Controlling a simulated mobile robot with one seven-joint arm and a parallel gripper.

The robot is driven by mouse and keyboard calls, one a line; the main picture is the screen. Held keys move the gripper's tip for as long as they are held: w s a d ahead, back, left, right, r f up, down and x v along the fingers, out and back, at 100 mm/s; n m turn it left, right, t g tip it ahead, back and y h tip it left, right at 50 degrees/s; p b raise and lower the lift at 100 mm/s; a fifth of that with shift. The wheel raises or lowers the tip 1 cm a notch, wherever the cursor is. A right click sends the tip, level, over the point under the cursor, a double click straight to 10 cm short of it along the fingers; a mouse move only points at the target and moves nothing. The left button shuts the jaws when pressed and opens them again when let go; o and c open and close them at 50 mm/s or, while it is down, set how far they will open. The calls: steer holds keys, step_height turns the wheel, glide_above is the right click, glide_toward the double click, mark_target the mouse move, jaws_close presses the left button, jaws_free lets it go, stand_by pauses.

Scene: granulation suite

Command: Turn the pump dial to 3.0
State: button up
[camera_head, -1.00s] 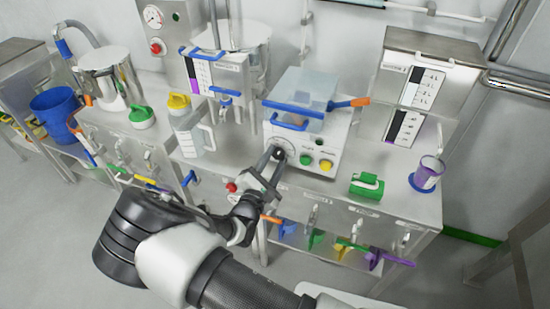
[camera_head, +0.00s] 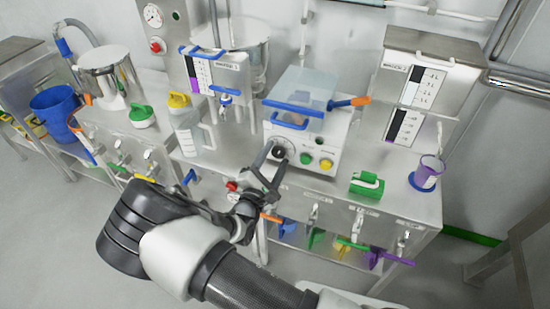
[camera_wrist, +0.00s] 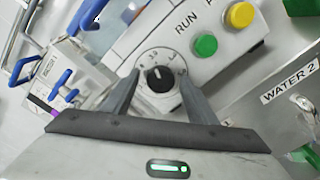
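The pump dial is a black knob (camera_wrist: 159,78) on a round white scale on the front of the white pump box (camera_head: 318,143). I cannot tell whether either finger touches the knob.
A green button (camera_wrist: 205,45) and a yellow button (camera_wrist: 240,15) sit right of the dial. A blue-handled clear lid (camera_head: 303,92) tops the pump.

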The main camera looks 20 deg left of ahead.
steer(key=s+a, duration=0.1)
steer(key=s, duration=1.6)
steer(key=shift+s+a, duration=0.15)
steer(key=shift+s, duration=0.05)
steer(key=w+d+r+m+g+h+p, duration=0.15)
steer(key=d+r+m+g+h, duration=0.25)
steer(key=d+r+m+g, duration=0.6)
steer(key=w+d+r+m+g+h+p, duration=0.15)
steer(key=d+r+m+g+h, duration=0.5)
steer(key=d, duration=0.85)
steer(key=s+d+r+m+t+y+p, duration=0.1)
steer(key=s+d+r+m+y, duration=0.1)
steer(key=r, duration=0.4)
steer(key=s+d+r+m+t+y+p, duration=0.1)
steer(key=s+d+r+m+y+p, duration=0.1)
steer(key=r+y, duration=0.4)
steer(key=s+d+r+m+t+y+p, duration=0.1)
steer(key=s+d+r+m+y, duration=0.3)
steer(key=r, duration=0.4)
steer(key=shift+s+d+r+t, duration=0.15)
steer(key=shift+s+r+t, duration=0.1)
steer(key=shift+s+t, duration=0.5)
steer(key=shift+s, duration=0.15)
